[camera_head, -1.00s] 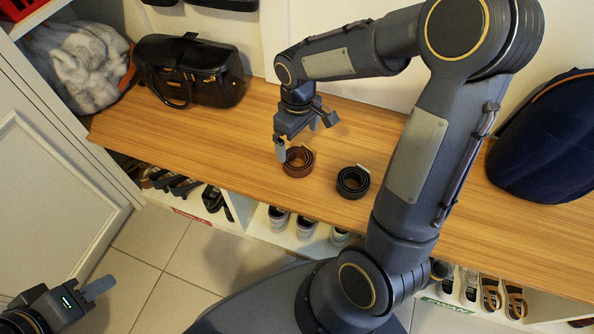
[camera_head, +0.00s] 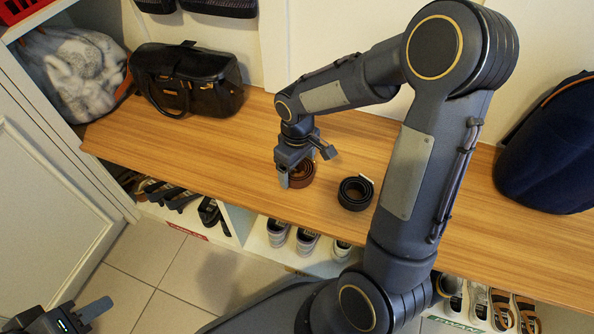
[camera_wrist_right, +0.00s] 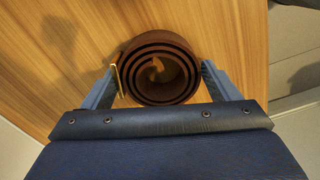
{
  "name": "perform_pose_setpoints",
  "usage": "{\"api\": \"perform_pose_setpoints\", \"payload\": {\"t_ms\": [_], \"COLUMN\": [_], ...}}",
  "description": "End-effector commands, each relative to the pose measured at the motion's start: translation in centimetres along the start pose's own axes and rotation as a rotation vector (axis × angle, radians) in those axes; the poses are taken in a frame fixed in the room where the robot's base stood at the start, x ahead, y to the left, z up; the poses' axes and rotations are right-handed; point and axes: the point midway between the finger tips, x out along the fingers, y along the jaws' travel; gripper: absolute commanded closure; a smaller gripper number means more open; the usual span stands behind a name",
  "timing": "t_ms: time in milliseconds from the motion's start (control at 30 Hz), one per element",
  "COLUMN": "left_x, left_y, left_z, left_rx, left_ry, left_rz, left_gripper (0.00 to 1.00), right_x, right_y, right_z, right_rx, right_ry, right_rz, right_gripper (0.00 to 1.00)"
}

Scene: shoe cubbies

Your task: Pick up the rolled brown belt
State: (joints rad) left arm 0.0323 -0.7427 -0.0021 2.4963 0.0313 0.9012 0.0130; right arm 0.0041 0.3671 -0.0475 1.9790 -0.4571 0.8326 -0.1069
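The rolled brown belt (camera_head: 303,175) lies coiled on the wooden bench top, partly hidden by my right gripper (camera_head: 297,180) in the head view. In the right wrist view the brown belt (camera_wrist_right: 158,72) sits between the two fingers of my right gripper (camera_wrist_right: 160,78), its coils facing the camera and a gold-coloured buckle edge at the left finger. The fingers are apart, one on each side of the belt and very close to it; firm contact is not visible. My left gripper (camera_head: 95,310) is at the lower left over the floor, only partly in view.
A rolled black belt (camera_head: 355,193) lies on the bench (camera_head: 230,150) to the right of the brown one. A black handbag (camera_head: 187,80) stands at the back left and a navy backpack (camera_head: 550,150) at the right. Shoes fill the cubbies below.

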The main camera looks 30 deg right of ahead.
Motion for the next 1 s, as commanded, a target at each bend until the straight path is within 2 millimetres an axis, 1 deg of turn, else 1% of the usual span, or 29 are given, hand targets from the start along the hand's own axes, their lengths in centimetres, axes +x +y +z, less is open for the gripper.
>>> {"api": "perform_pose_setpoints", "payload": {"t_ms": [33, 200, 233, 433, 567, 667, 800, 867, 1000], "left_x": [0.0, 0.0, 0.0, 0.0, -0.3, -0.7, -1.6, -2.0, -3.5], "left_y": [0.0, 0.0, 0.0, 0.0, 0.1, 0.3, 0.7, 0.9, 1.6], "left_z": [0.0, 0.0, 0.0, 0.0, -0.1, -0.3, -0.8, -1.0, -1.8], "left_rx": [0.000, 0.000, 0.000, 0.000, 0.000, 0.000, 0.000, 0.000, 0.000], "left_ry": [0.000, 0.000, 0.000, 0.000, 0.000, 0.000, 0.000, 0.000, 0.000], "left_rz": [0.000, 0.000, 0.000, 0.000, 0.000, 0.000, 0.000, 0.000, 0.000], "left_gripper": [0.64, 0.64, 0.64, 0.64, 0.64, 0.64, 0.64, 0.64, 0.64], "right_x": [0.0, 0.0, 0.0, -0.1, -0.6, -1.5, -3.7, -4.7, -7.8], "right_y": [0.0, 0.0, 0.0, 0.0, 0.0, 0.0, 0.0, -0.9, -3.1], "right_z": [0.0, 0.0, 0.0, 0.0, -0.1, -0.1, -0.1, 0.2, 0.9], "right_rx": [0.000, 0.000, 0.000, 0.000, 0.000, 0.000, -0.001, -0.005, -0.006], "right_ry": [0.000, 0.000, 0.001, 0.001, 0.002, 0.003, 0.004, 0.003, 0.005], "right_rz": [0.000, 0.000, 0.000, 0.000, 0.001, 0.001, 0.002, 0.001, 0.002], "right_gripper": [0.25, 0.47, 0.49, 0.49, 0.49, 0.49, 0.49, 0.49, 0.49]}}
